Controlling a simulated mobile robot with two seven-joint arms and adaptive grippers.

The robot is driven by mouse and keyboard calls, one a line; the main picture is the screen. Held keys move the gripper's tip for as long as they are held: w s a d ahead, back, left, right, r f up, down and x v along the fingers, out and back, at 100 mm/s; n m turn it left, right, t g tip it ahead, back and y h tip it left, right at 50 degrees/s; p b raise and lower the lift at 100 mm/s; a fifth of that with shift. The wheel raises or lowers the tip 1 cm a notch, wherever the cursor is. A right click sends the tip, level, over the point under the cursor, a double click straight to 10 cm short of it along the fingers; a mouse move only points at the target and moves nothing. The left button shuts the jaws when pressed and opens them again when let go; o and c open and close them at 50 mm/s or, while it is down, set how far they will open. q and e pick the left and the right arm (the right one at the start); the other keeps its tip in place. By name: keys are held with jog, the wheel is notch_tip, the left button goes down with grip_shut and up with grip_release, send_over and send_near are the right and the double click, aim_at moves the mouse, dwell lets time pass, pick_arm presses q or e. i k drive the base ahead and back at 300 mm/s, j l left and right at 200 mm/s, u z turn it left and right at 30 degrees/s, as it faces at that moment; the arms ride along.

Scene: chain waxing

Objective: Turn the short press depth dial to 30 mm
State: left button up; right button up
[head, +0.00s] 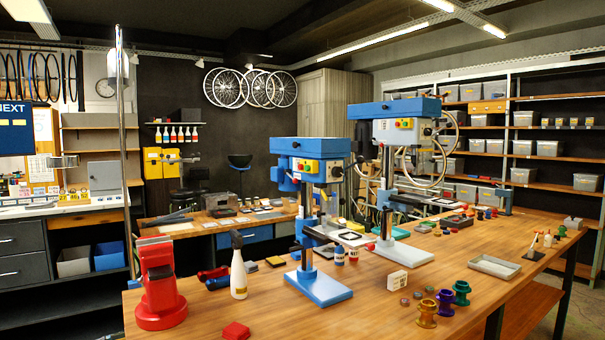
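The short press (319,285) stands on the wooden bench near the middle of the head view, with a blue top, a grey column and a blue base. Neither of my grippers shows in this view.
Free bench lies in front.

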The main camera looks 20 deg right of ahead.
aim_at(337, 171)
jog(key=l+u, duration=0.45)
jog(key=l, duration=2.05)
